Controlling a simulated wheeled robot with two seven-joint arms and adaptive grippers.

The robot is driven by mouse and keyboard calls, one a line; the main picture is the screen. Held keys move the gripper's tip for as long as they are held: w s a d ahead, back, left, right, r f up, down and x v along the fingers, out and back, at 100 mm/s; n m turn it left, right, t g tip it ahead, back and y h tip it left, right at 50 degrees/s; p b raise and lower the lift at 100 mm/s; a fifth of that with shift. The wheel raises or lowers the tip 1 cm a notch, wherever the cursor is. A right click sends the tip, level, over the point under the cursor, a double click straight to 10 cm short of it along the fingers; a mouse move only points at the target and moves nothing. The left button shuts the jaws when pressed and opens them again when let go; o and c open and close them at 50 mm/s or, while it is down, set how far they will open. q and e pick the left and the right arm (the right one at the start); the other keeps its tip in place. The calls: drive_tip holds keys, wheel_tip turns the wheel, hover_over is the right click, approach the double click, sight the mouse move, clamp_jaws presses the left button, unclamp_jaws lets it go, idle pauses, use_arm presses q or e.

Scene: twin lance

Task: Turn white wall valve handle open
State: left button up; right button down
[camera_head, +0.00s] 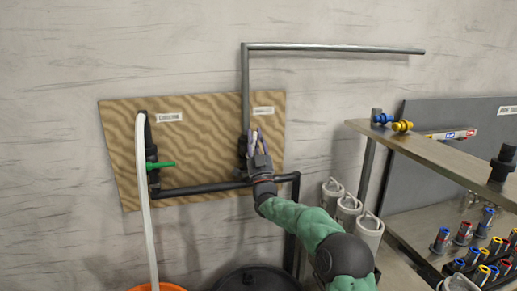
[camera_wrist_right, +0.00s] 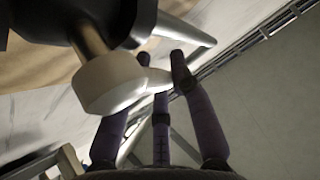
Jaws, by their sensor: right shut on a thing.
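The white valve handle (camera_wrist_right: 112,82) is large in the right wrist view, a round white hub with a short lever, on a metal stem below a dark valve body (camera_wrist_right: 105,22). My right gripper (camera_wrist_right: 160,88) has its purple fingers around the lever and is shut on it. In the head view my right gripper (camera_head: 254,138) is at the right-hand valve on the wooden wall panel (camera_head: 210,130). There the gripper hides the white handle. My left gripper is not in view.
A green valve handle (camera_head: 161,165) with a white hose (camera_head: 145,210) is on the panel's left side. A grey pipe (camera_head: 335,48) rises from the right valve and bends right. A metal shelf (camera_head: 430,153) stands at right, with white canisters (camera_head: 348,208) beside it. Dark and orange tubs are below.

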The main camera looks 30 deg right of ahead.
drive_tip(key=shift+w+a+n+t+y+b, duration=0.15)
drive_tip(key=shift+n+y+b, duration=0.1)
drive_tip(key=shift+n+y, duration=0.45)
drive_tip(key=shift+s+a+n+t+y+b, duration=0.1)
drive_tip(key=shift+a+n+t+y+b, duration=0.1)
drive_tip(key=shift+n+y, duration=0.45)
drive_tip(key=c, duration=1)
unclamp_jaws()
drive_tip(key=v, duration=1.2)
drive_tip(key=shift+r, duration=0.1)
